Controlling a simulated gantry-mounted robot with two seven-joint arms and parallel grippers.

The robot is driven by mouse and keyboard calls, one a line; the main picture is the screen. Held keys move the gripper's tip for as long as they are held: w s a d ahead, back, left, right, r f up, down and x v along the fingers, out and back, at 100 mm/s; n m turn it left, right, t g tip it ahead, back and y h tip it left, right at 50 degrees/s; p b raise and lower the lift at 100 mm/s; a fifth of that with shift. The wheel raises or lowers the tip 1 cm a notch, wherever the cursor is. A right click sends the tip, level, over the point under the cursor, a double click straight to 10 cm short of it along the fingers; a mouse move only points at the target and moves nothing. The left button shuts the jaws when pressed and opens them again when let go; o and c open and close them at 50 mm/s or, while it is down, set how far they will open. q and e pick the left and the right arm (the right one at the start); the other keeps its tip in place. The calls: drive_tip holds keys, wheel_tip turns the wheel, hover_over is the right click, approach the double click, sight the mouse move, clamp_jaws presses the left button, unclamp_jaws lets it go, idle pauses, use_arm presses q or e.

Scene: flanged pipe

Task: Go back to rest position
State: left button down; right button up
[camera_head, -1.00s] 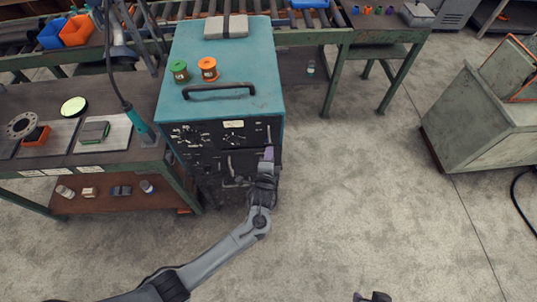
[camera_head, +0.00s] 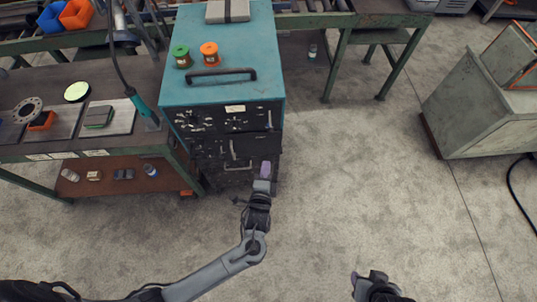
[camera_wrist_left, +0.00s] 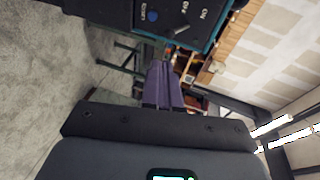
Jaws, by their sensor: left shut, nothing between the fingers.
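My left gripper (camera_head: 265,171) is in front of the dark control panel (camera_head: 225,120) of the teal cabinet (camera_head: 222,60), toward its right side. Its purple fingers are shut and empty; they also show close together in the left wrist view (camera_wrist_left: 163,86). In that view, part of the panel, with a knob and ON and OFF marks (camera_wrist_left: 183,18), lies beyond the fingertips. My right gripper (camera_head: 362,281) shows only in part at the bottom of the head view, over bare floor.
A workbench (camera_head: 85,150) with a flanged ring (camera_head: 27,110) stands left of the cabinet. Green (camera_head: 181,56) and orange (camera_head: 209,54) spools sit on the cabinet. A hanging tool (camera_head: 140,105) is near its left side. A grey-green cabinet (camera_head: 475,110) stands right. The floor between is clear.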

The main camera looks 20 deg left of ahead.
use_arm(q)
drive_tip(key=s+a+r+n+g+h+p, duration=0.1)
drive_tip(key=s+a+r+n+g+p, duration=0.1)
drive_tip(key=s, duration=0.5)
drive_tip(key=s+a+r+n+g+h+p, duration=0.1)
drive_tip(key=s+a+r+n+g+p, duration=0.1)
drive_tip(key=s+r+n+g+p, duration=0.2)
drive_tip(key=s+a+r+n+g+h+p, duration=0.2)
drive_tip(key=s+r+n+g, duration=0.3)
drive_tip(key=s+r, duration=0.4)
drive_tip(key=shift+s+a+r+n+p, duration=0.35)
drive_tip(key=shift+s+a+n+p, duration=0.3)
drive_tip(key=shift+s, duration=0.25)
drive_tip(key=shift+d, duration=0.2)
